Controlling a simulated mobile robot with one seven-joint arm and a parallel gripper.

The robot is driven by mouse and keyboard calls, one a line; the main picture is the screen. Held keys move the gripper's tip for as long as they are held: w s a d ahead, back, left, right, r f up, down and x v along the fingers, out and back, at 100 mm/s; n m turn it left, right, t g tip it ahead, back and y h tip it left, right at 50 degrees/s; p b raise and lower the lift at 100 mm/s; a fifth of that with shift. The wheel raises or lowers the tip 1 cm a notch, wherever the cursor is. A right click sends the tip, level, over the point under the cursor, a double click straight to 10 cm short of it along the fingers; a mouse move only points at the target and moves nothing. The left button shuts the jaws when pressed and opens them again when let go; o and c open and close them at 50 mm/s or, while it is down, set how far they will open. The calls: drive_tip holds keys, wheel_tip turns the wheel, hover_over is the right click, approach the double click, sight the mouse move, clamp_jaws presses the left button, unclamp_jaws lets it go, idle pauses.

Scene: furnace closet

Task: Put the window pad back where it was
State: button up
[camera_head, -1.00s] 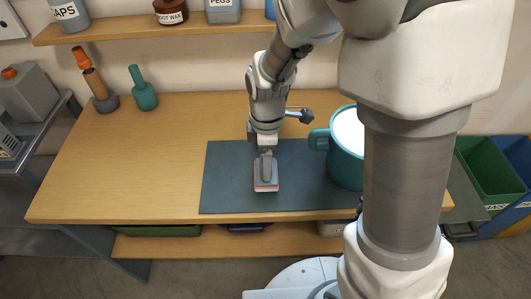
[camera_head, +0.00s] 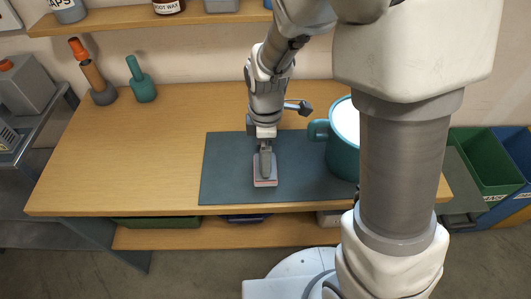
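The window pad (camera_head: 265,182) is a small grey block with a pale top and a reddish lower edge. It is on or just above the dark mat (camera_head: 225,180), near the mat's front edge and left of its middle. My gripper (camera_head: 266,165) points down right over the pad, at its grey upper part. The fingers blend with that part, so I cannot tell whether they are closed on it.
A large teal mug (camera_head: 342,150) with a white inside stands right of the gripper, partly behind my arm. A blue-grey tool (camera_head: 298,106) lies behind the wrist. The wooden bench (camera_head: 120,150) is clear at left.

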wheel_tip(320, 180, up, 10)
drive_tip(key=p, duration=0.1)
drive_tip(key=s+d+r+m+t, duration=0.5)
drive_tip(key=s+d+r+m, duration=0.5)
drive_tip(key=m, duration=0.7)
drive_tip(key=shift+s+d+r+m+t, duration=0.3)
drive_tip(key=shift+s+r, duration=0.85)
drive_tip(key=shift+s, duration=0.05)
